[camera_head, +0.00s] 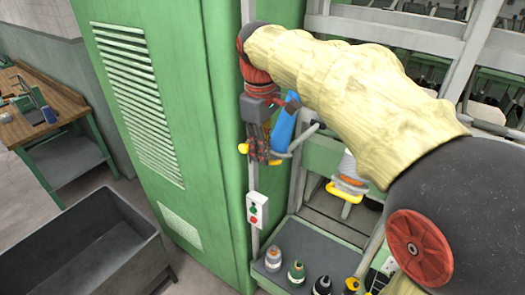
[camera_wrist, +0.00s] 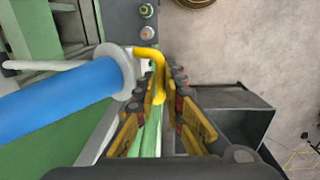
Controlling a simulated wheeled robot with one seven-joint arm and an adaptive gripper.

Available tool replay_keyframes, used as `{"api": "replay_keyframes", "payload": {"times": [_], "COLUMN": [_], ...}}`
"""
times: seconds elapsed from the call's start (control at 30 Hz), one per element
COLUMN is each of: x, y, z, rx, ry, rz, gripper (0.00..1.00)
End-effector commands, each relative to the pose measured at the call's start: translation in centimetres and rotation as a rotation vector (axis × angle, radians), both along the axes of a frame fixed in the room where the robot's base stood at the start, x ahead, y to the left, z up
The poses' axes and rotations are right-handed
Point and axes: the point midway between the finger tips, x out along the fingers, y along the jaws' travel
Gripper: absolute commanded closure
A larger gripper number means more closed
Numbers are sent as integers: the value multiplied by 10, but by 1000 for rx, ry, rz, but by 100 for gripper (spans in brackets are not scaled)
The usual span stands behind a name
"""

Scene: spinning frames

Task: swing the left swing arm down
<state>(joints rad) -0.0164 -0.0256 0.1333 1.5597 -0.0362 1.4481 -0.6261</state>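My gripper (camera_wrist: 164,90) is in front of the green machine end. In the wrist view its two fingers stand apart, one on each side of a yellow handle (camera_wrist: 151,55). The handle is closer to the left finger; whether it touches is unclear. The handle bends out from beside the white flange (camera_wrist: 117,72) of a blue bobbin (camera_wrist: 55,100). In the head view the blue bobbin (camera_head: 283,128) is tilted just right of my gripper (camera_head: 262,150), near a grey arm (camera_head: 304,138). My gripper and arm hide part of this left swing arm.
A second bobbin (camera_head: 348,167) with a yellow handle (camera_head: 345,192) hangs farther right. A green cabinet (camera_head: 160,100) stands close on the left. Below are a switch box (camera_head: 253,209), a ledge with several small bottles (camera_head: 297,272) and a grey bin (camera_head: 90,255).

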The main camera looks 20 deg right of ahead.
Motion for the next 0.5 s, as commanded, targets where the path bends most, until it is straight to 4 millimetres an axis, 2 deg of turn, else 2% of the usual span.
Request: {"api": "replay_keyframes", "payload": {"times": [0.13,0.5], "x": [0,0], "y": [0,0], "z": [0,0], "rx": [0,0], "ry": [0,0], "rz": [0,0], "gripper": [100,100]}}
